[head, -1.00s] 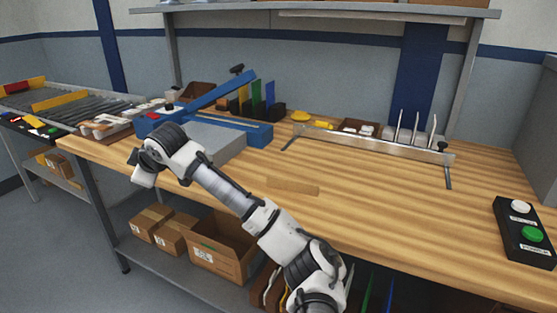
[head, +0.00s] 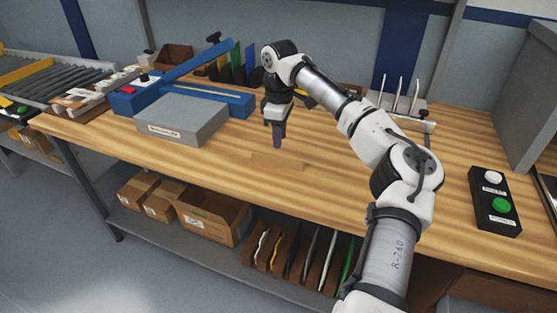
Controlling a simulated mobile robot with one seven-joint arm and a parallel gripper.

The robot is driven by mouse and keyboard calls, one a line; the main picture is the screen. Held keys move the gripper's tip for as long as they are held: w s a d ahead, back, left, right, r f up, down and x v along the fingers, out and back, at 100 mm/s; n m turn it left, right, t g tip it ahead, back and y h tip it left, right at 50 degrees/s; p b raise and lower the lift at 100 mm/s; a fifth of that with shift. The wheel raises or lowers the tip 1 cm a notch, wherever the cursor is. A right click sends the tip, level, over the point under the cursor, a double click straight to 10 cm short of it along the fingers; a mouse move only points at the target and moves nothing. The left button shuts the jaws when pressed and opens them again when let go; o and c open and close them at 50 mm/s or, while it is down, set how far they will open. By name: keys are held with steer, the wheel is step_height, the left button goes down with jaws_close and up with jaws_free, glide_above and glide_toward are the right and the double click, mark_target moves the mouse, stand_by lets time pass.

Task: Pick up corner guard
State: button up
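A flat tan strip (head: 277,163), close in colour to the wood, lies on the workbench (head: 330,190) near its front edge. It may be the corner guard; at this size I cannot be sure. My gripper (head: 278,142) points down just behind and above the strip, near the middle of the bench. Its dark fingers overlap in this view, so I cannot tell their opening. I see nothing held between them.
A grey block with a blue-armed device (head: 182,118) stands left of my gripper. A rack with upright rods (head: 398,100) is behind my arm. A black box with white and green buttons (head: 495,200) sits at right. The bench between is mostly clear.

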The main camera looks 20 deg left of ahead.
mark_target(279, 159)
steer(key=shift+s+a+f+p, duration=0.15)
steer(key=shift+f+p, duration=0.3)
steer(key=shift+f, duration=1.15)
steer(key=shift+s+a+f+p, duration=0.1)
steer(key=shift+s+f+p, duration=0.25)
steer(key=shift+f, duration=1.2)
steer(key=shift+w, duration=0.1)
jaws_close()
